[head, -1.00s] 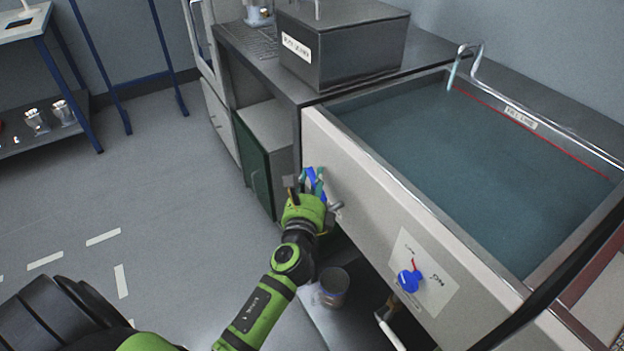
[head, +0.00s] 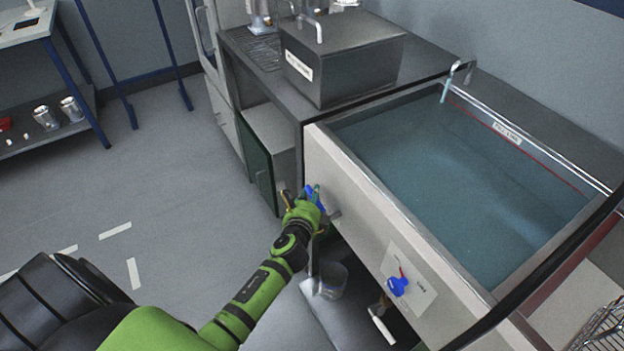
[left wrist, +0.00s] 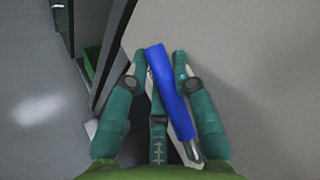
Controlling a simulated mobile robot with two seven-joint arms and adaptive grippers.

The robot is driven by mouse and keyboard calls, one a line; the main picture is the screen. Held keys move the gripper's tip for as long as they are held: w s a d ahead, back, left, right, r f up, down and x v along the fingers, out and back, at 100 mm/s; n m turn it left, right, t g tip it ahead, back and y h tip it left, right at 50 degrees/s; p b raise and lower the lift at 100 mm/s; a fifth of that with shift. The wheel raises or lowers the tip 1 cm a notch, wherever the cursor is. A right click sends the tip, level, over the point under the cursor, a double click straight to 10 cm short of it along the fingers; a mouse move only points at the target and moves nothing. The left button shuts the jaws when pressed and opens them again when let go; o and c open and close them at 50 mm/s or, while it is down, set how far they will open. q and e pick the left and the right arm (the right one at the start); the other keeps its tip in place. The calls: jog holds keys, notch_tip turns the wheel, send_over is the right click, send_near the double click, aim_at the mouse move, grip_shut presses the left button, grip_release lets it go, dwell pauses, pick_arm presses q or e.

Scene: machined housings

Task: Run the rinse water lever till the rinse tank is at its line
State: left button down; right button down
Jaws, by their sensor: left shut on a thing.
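The rinse tank (head: 355,178) is a broad pale-fronted basin, filled with blue-green water (head: 465,185). A red line (head: 535,152) with a small label runs along its far inner wall. The water's edge lies close to this line; I cannot tell exactly whether it touches. A bent spout (head: 456,68) at the far corner has a pale stream falling from it. My left gripper (head: 313,196) is shut on the blue lever (left wrist: 168,90) on the tank's front; its fingers sit on both sides of the handle in the left wrist view. My right gripper is out of view.
A blue knob (head: 398,286) with a red mark sits on a white plate on the tank front. A grey lidded box (head: 345,65) stands on the counter behind. A bucket (head: 332,280) stands beneath the tank. Floor at left is open.

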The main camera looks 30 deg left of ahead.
pick_arm(q)
jog(key=shift+f+n+g+h+p, duration=0.15)
jog(key=shift+n+g+h+p, duration=0.2)
jog(key=shift+p, duration=0.6)
jog(key=shift+f+n+g+h+p, duration=0.25)
jog(key=shift+f+g+h+p, duration=0.15)
jog(key=shift+f+p, duration=0.5)
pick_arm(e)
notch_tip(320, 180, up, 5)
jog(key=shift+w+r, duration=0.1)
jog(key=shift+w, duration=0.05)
pick_arm(q)
jog(key=shift+r, duration=0.1)
jog(key=c, duration=1)
grip_release()
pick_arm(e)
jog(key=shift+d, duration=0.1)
pick_arm(q)
jog(key=shift+s, duration=0.1)
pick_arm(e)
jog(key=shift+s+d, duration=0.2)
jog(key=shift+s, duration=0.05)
pick_arm(q)
jog(key=v, duration=1.2)
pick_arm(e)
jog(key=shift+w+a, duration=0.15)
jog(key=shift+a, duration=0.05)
pick_arm(q)
jog(key=shift+d, duration=0.1)
